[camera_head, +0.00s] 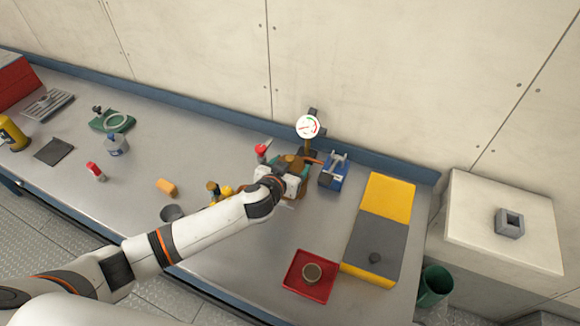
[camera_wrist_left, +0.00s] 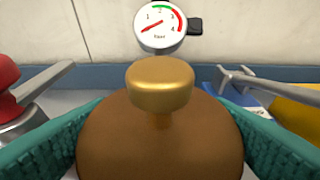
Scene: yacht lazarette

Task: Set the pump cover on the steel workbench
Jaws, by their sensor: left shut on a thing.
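The pump cover (camera_wrist_left: 160,145) is a brown dome with a brass knob on top, filling the lower middle of the left wrist view. The teal fingers of my left gripper (camera_head: 292,172) press on it from both sides, so the gripper is shut on it. In the head view, only a small brown part of the cover (camera_head: 292,160) shows beyond my wrist. The steel workbench (camera_head: 240,245) is a long grey top with a blue back edge. The cover's underside is hidden, and I cannot tell whether it touches the bench. My right gripper is not in view.
A pressure gauge (camera_head: 307,126) stands just behind the cover, with a red-handled part (camera_head: 262,150) left and a blue vise (camera_head: 333,174) right. A yellow-grey box (camera_head: 390,196) and red tray (camera_head: 325,291) lie further right. The bench's front middle is bare.

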